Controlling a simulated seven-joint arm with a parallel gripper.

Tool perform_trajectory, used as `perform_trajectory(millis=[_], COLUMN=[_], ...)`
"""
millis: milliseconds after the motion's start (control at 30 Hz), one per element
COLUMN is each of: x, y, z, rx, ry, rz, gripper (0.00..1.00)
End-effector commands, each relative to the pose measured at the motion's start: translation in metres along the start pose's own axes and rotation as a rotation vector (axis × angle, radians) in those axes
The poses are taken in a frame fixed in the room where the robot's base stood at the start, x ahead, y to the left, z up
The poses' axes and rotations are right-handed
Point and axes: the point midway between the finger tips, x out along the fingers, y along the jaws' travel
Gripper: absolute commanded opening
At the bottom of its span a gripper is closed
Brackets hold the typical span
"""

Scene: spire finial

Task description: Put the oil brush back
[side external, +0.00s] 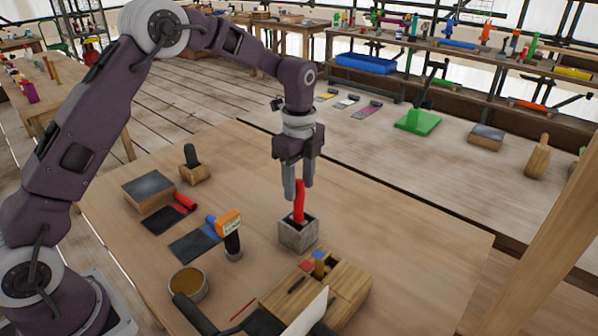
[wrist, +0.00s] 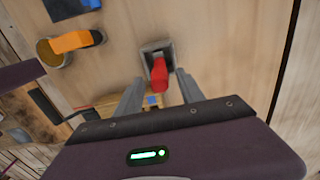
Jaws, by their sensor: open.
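A red-handled tool (side external: 299,206), which looks like the oil brush, stands nearly upright in a square grey holder (side external: 298,237). Its lower end is hidden inside the holder. My gripper (side external: 298,191) points down over it with its fingers apart, the fingertips around the height of the handle's top. In the wrist view the red handle (wrist: 160,77) shows between the two open fingers (wrist: 158,87), with a gap on each side. The grey holder (wrist: 157,47) shows just beyond it. Nothing appears gripped.
An orange-headed tool (side external: 229,222) stands left of the holder. A round tin (side external: 188,283) and a wooden box (side external: 345,287) with small items are nearer the camera. A dark-topped block (side external: 148,190) and a small wooden holder (side external: 194,172) lie farther left. The table right of the holder is clear.

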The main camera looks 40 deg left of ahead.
Motion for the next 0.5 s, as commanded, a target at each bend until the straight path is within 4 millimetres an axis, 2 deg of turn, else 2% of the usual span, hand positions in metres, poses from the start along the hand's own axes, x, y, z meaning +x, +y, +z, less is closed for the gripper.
perform_trajectory(millis=[100,200,500], x=[-0.028,-0.044,-0.057], y=[-0.001,-0.001,0.003], z=[0.000,0.000,0.000], rx=[-0.001,-0.001,-0.013], ry=[0.000,0.000,0.000], rz=[-0.004,-0.002,-0.004], gripper=[0.46,0.46,0.46])
